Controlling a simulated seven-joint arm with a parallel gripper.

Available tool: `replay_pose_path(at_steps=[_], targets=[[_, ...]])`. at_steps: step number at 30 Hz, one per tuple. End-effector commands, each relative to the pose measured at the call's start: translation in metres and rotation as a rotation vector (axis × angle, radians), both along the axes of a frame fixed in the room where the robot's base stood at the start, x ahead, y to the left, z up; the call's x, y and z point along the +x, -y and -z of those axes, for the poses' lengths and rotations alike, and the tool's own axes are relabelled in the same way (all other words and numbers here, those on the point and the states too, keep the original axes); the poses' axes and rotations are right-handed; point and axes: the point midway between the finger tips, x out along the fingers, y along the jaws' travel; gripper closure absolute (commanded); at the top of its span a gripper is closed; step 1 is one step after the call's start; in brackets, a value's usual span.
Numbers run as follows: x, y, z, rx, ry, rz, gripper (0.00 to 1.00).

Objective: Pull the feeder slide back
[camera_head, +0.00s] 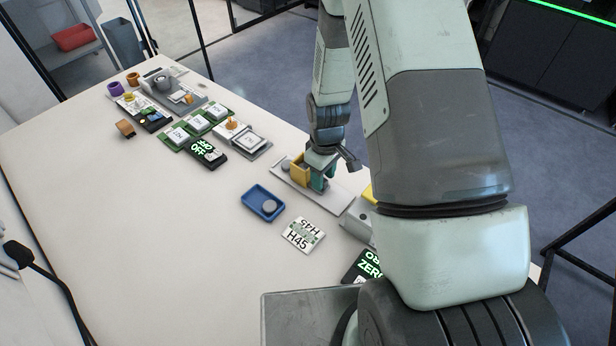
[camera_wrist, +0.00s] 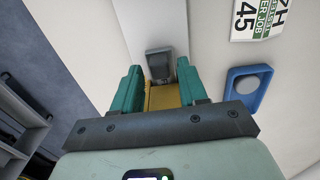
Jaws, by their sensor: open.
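A feeder with a yellow block (camera_head: 298,169) stands on a pale plate (camera_head: 338,200) at the right edge of the table. In the wrist view the yellow part (camera_wrist: 164,97) lies between my fingers, with a grey block (camera_wrist: 159,62) just beyond it. I cannot tell which of these parts is the slide. My gripper (camera_head: 321,180) is down at the feeder, its teal fingers beside the yellow block. In the wrist view my gripper (camera_wrist: 160,85) is open, one finger on each side of the yellow part; contact is unclear.
A blue tray (camera_head: 250,197) holding a grey disc (camera_head: 269,206) and a white H45 card (camera_head: 303,235) lie left of the feeder. A black ZERO card (camera_head: 364,267) is nearer me. Green boards (camera_head: 200,122) and other fixtures stand farther back. The table's left side is clear.

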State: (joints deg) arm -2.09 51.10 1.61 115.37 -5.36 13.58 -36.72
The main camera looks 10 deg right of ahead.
Motion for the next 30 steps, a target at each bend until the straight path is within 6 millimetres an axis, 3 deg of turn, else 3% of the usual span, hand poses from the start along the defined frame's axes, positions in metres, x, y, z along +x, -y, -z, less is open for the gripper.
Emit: replay_pose_path(at_steps=[30], targets=[[0.000, 0.000, 0.026, 0.000, 0.000, 0.001, 0.57]])
